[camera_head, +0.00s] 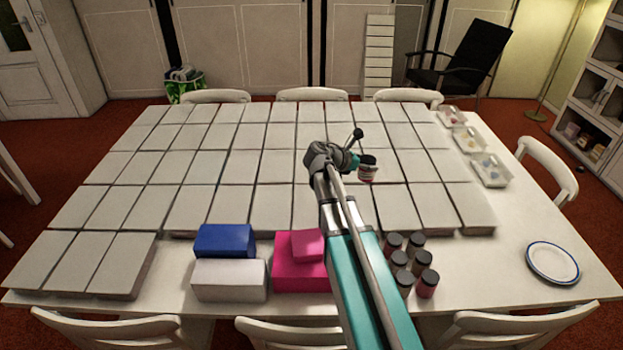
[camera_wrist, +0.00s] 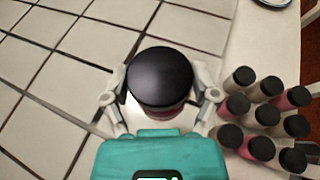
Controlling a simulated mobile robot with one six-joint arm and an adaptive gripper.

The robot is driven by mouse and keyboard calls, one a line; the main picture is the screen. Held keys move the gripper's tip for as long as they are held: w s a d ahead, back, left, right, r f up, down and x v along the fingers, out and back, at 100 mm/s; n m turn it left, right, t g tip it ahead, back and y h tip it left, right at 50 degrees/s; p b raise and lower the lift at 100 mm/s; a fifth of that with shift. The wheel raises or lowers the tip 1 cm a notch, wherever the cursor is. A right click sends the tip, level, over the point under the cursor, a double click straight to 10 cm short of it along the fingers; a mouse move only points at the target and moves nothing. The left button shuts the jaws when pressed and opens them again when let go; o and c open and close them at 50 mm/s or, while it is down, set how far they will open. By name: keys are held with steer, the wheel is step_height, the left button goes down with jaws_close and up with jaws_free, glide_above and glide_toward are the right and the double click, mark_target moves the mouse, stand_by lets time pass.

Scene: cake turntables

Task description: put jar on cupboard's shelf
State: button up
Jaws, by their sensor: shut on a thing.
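A jar with a black lid (camera_wrist: 160,76) is between the fingers of my gripper (camera_wrist: 163,92) in the wrist view. Its body is mostly hidden under the lid. In the head view the held jar (camera_head: 368,173) shows a dark lid and a pale and red body, above the flat white blocks at the table's middle. My gripper (camera_head: 358,163) is shut on it. The cupboard (camera_head: 606,126) stands at the right edge, partly cut off, with open shelves and glass doors. A lower shelf (camera_head: 583,141) holds small items.
Several dark-lidded jars (camera_head: 410,264) stand on the white table (camera_head: 497,262) near its front. Blue, white and pink boxes (camera_head: 224,241) are left of them. A plate (camera_head: 553,263), small trays (camera_head: 490,170) and a chair (camera_head: 549,168) lie toward the right. Red floor shows before the cupboard.

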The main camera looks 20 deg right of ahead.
steer(key=w+a+f+n+t+y+b, duration=0.1)
steer(key=w+a+n+t, duration=0.15)
steer(key=a, duration=0.95)
steer(key=w+a+f+n+t+b, duration=0.15)
steer(key=w+a, duration=0.25)
steer(key=a, duration=0.8)
steer(key=w+a+f+n+t+y+b, duration=0.15)
steer(key=w+a, duration=0.25)
steer(key=a, duration=0.8)
steer(key=s+a+f+n+t+y+b, duration=0.1)
steer(key=s+a, duration=0.2)
steer(key=a, duration=0.9)
steer(key=s+a+f+n+t+y+b, duration=0.1)
steer(key=s+a+n+t, duration=0.1)
steer(key=a, duration=1)
steer(key=s+a+f+n+t+y+b, duration=0.1)
steer(key=s+a, duration=0.2)
steer(key=a, duration=0.9)
steer(key=shift+s+f, duration=0.3)
steer(key=shift+f, duration=0.05)
steer(key=shift+n+y+b, duration=0.25)
steer(key=shift+b, duration=0.05)
steer(key=w+d+f+b, duration=0.4)
steer(key=d+f+b, duration=0.5)
steer(key=d, duration=0.3)
steer(key=shift+d, duration=0.15)
